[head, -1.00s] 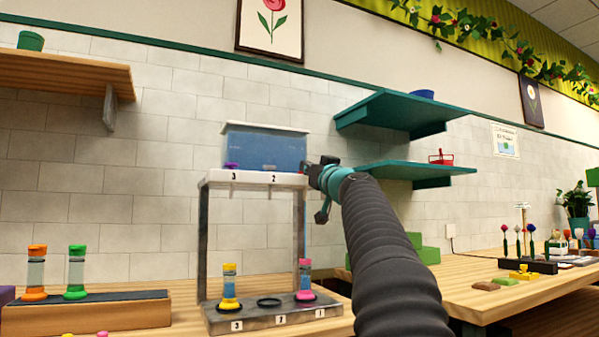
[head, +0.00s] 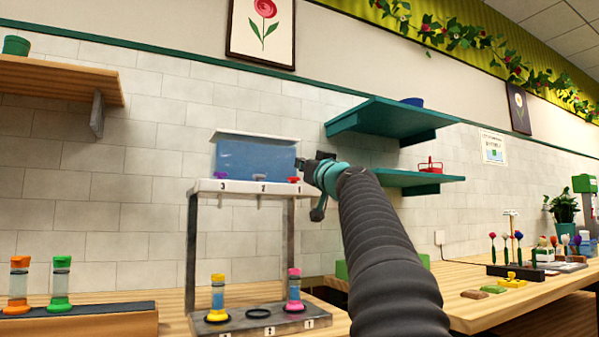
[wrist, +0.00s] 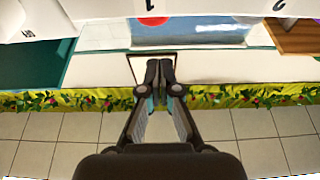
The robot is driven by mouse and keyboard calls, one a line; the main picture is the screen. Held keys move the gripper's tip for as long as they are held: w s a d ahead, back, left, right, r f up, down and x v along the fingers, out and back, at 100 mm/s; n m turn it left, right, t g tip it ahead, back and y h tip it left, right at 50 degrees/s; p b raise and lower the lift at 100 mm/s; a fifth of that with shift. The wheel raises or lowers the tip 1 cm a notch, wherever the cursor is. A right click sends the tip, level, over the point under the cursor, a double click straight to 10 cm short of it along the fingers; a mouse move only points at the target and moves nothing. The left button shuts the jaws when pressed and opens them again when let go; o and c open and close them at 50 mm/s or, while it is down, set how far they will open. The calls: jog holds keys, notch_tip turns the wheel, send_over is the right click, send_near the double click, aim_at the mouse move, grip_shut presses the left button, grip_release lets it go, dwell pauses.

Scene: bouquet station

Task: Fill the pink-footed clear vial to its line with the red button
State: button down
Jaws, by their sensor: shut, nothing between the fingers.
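The pink-footed clear vial (head: 293,290) stands upright, with a pink cap, at place 1 of the dispenser base. Blue shows inside it, but its line and exact level are too small to tell. The red button (head: 293,180) is on the dispenser's upper ledge above label 1. My gripper (head: 309,167) is shut and empty, just right of the red button near the tank's corner. In the wrist view its fingertips (wrist: 159,66) are together, apart from the button in the picture.
The dispenser's blue tank (head: 257,159) sits above the ledge. A yellow-capped vial (head: 217,298) stands at place 3; the middle ring (head: 258,313) is empty. Orange (head: 18,285) and green (head: 60,283) vials stand on a left block. Teal shelves (head: 395,118) are to my gripper's right.

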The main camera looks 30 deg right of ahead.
jog(key=b+v, duration=0.3)
jog(key=v, duration=0.4)
jog(key=shift+s, duration=0.2)
jog(key=shift+r, duration=0.1)
dwell(2.9)
jog(key=s+a+f+g+y, duration=0.1)
jog(key=s+a+f+g, duration=0.15)
jog(key=a+f, duration=0.5)
jog(key=s+a+f+g+y+p, duration=0.1)
jog(key=a+f+g, duration=0.3)
jog(key=f, duration=0.7)
jog(key=s+a+f+g+y, duration=0.1)
jog(key=a+f+g, duration=0.1)
jog(key=a+f, duration=0.6)
jog(key=s+a+f+g, duration=0.1)
jog(key=s+f+g, duration=0.1)
jog(key=s+f, duration=0.5)
jog(key=s+a+f+g+h+p, duration=0.1)
jog(key=s+f+g, duration=0.2)
jog(key=s+f, duration=0.4)
jog(key=s+a+f+g+h, duration=0.1)
jog(key=s+f, duration=0.6)
jog(key=f, duration=1)
jog(key=shift+s+a+f+g, duration=0.4)
jog(key=shift+a+g, duration=0.1)
jog(key=shift+g, duration=0.55)
